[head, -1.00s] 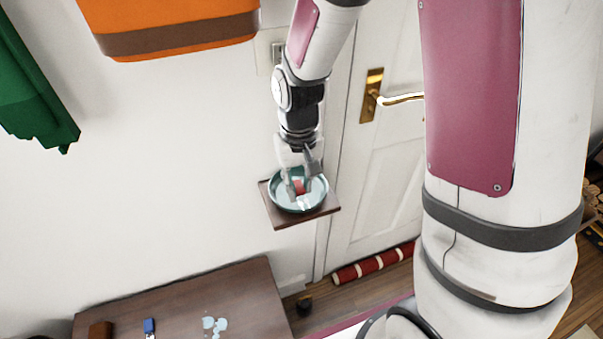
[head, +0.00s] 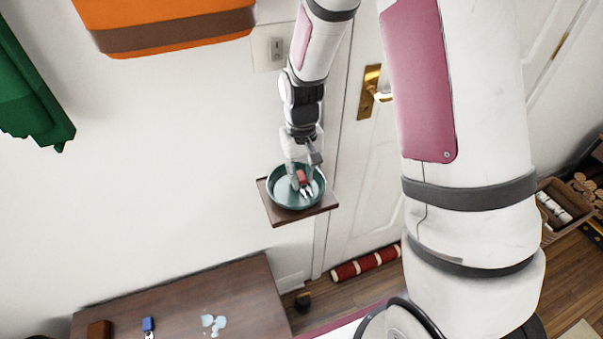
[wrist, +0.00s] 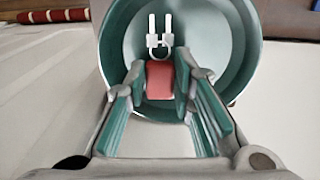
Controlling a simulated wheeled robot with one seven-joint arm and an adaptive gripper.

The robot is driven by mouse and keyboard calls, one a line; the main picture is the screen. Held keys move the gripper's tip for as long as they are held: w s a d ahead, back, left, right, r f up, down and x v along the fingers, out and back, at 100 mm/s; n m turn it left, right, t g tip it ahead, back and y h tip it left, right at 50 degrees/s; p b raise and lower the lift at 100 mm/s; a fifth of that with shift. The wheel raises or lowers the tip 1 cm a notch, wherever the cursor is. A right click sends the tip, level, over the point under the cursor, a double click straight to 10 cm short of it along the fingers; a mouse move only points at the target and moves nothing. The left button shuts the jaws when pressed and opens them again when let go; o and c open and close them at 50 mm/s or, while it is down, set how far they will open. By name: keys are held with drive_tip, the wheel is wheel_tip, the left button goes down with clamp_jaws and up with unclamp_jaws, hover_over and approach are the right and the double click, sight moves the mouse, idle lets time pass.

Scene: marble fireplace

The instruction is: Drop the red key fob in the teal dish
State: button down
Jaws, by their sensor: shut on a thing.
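The teal dish (head: 281,200) stands on a small brown wall shelf (head: 290,217) beside the door; it also fills the upper middle of the wrist view (wrist: 222,35). My gripper (head: 302,178) points down over the dish, its fingertips within the rim as the head view shows it. The fingers are shut on the red key fob (wrist: 160,80), which also shows in the head view (head: 302,176). A ring with two pale keys (wrist: 160,32) hangs from the fob, over the inside of the dish. I cannot tell whether the keys touch the dish.
A brown table (head: 240,295) below left holds a blue fob with keys (head: 148,325), a brown block (head: 99,329) and pale blue patches (head: 213,323). The white door with its brass handle plate (head: 370,90) is close right of the shelf. An orange hanging piece (head: 165,20) is above left.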

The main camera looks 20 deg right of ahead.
sight(302, 178)
drive_tip(key=shift+f, duration=0.3)
drive_tip(key=c, duration=1.7)
unclamp_jaws()
drive_tip(key=shift+o, duration=0.2)
drive_tip(key=s+r, duration=0.2)
drive_tip(key=r, duration=0.7)
drive_tip(key=s+r, duration=0.3)
drive_tip(key=r, duration=0.7)
drive_tip(key=s+r+t, duration=0.1)
drive_tip(key=s+r, duration=0.2)
drive_tip(key=s, duration=0.7)
drive_tip(key=s+r+t, duration=0.2)
drive_tip(key=s+r, duration=0.1)
drive_tip(key=s, duration=0.7)
drive_tip(key=shift+d+r+p, duration=0.15)
drive_tip(key=shift+r+p, duration=0.15)
drive_tip(key=shift+p, duration=0.05)
